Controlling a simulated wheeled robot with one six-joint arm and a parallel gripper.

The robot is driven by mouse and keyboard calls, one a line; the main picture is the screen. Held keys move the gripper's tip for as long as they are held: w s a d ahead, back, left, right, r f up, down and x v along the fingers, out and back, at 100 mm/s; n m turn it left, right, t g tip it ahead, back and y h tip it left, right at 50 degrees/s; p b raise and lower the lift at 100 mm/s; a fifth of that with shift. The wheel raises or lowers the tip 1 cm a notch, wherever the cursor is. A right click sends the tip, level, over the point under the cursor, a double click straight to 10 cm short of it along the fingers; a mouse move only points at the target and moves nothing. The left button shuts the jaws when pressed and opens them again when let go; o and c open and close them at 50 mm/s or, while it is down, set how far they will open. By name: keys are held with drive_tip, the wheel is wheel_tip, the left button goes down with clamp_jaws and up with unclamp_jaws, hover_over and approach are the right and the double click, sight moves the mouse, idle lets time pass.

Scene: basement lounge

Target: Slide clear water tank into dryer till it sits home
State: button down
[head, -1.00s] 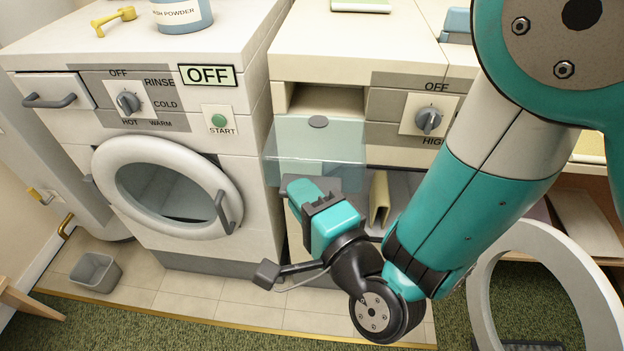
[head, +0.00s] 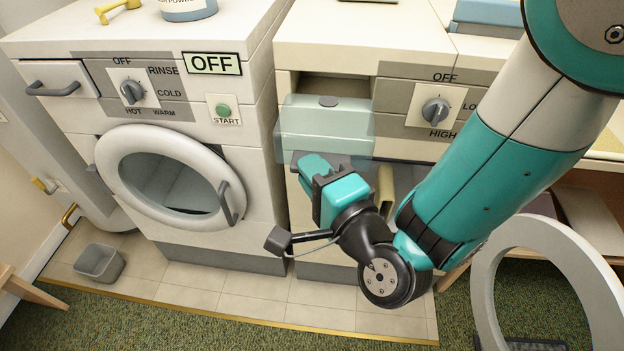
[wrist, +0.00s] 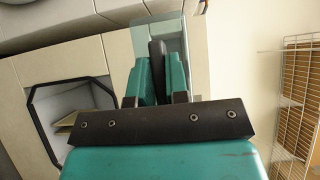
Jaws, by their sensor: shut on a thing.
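The clear water tank (head: 325,128) is a see-through pale box in front of the dryer (head: 420,60). Its dark grip shows between my fingers in the wrist view (wrist: 157,70), with the clear wall (wrist: 174,35) behind. My gripper (head: 324,165) is shut on this grip, below and in front of the tank. The dryer's tank slot (head: 335,86) is a dark opening at its upper left. The tank's top edge overlaps the slot's lower part in the head view; I cannot tell whether any of it is inside. My gripper hides part of the dryer front.
The dryer's knob panel (head: 435,112) is right of the slot. The washer (head: 250,150) with its round door (head: 135,190) stands close on the left. A large open ring door (head: 480,280) stands at the lower right. A grey bin (head: 100,263) sits on the floor tiles.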

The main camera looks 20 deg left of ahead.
drive_tip(key=shift+w+a+p, duration=0.2)
drive_tip(key=shift+w+a, duration=0.15)
drive_tip(key=shift+w, duration=1.05)
drive_tip(key=shift+w+a+p, duration=0.15)
drive_tip(key=shift+w+a, duration=0.15)
drive_tip(key=shift+w, duration=1.05)
drive_tip(key=shift+w+a+p, duration=0.2)
drive_tip(key=shift+w+a, duration=0.15)
drive_tip(key=shift+w, duration=1.05)
drive_tip(key=shift+w+a+p, duration=0.3)
drive_tip(key=shift+w+p, duration=0.45)
drive_tip(key=shift+w, duration=0.55)
drive_tip(key=shift+w+a+p, duration=0.3)
drive_tip(key=shift+w+p, duration=0.4)
drive_tip(key=shift+w, duration=0.55)
drive_tip(key=shift+w+a+p, duration=0.3)
drive_tip(key=shift+w+p, duration=0.45)
drive_tip(key=shift+w, duration=0.55)
drive_tip(key=shift+w+a+p, duration=0.15)
drive_tip(key=shift+w+p, duration=0.1)
drive_tip(key=shift+w, duration=0.35)
drive_tip(key=shift+w+a+p, duration=0.15)
drive_tip(key=shift+w+p, duration=0.05)
drive_tip(key=shift+w, duration=0.4)
drive_tip(key=shift+f, duration=0.1)
drive_tip(key=c, duration=1)
unclamp_jaws()
drive_tip(key=shift+c, duration=0.2)
